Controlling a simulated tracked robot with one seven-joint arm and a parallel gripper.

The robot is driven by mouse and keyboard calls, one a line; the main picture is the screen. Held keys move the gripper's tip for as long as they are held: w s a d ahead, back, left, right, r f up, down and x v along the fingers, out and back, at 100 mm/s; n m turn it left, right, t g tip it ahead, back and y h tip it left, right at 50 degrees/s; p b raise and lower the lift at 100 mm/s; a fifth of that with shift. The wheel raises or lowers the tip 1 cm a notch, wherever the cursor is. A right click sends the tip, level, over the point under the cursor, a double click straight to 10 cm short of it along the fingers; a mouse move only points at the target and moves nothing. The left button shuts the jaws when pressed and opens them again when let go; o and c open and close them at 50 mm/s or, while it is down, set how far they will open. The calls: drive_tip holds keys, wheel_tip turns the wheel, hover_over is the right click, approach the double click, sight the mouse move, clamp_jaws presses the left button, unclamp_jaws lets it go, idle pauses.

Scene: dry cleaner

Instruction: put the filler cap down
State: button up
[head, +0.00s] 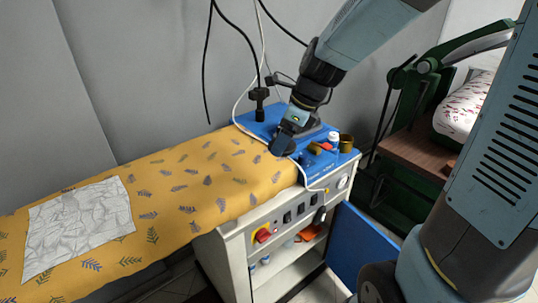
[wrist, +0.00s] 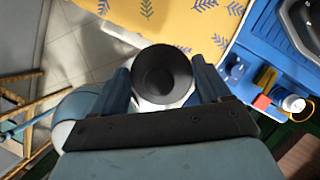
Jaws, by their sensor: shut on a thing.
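My gripper (wrist: 162,85) is shut on a round black cap (wrist: 162,72), the filler cap, which sits between the two fingers in the wrist view. Its wide dark face is turned to the wrist camera, with a pale rim showing below. In the head view my gripper (head: 283,143) is over the near edge of the blue top (head: 262,130), by the end of the ironing board. The cap is hard to make out there against the dark gripper. I cannot tell its exact height above the surfaces.
The yellow leaf-patterned board (head: 185,190) carries a crumpled white cloth (head: 80,222). A white bottle (head: 333,139), an olive cup (head: 346,143) and small red pieces stand on the blue top's right. Below, the cabinet's blue door (head: 362,248) hangs open. A green press (head: 425,110) stands at right.

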drive_tip(key=w+a+f, duration=0.1)
drive_tip(key=w+f, duration=0.1)
drive_tip(key=w, duration=0.1)
drive_tip(key=w+a+f, duration=0.1)
drive_tip(key=w+f, duration=0.2)
drive_tip(key=w+a+f, duration=0.1)
drive_tip(key=w+f, duration=0.1)
drive_tip(key=w, duration=0.1)
drive_tip(key=shift+w+f, duration=0.15)
drive_tip(key=shift+w+a+f, duration=0.1)
drive_tip(key=shift+w+f, duration=0.4)
drive_tip(key=shift+f, duration=1.65)
drive_tip(key=o, duration=1)
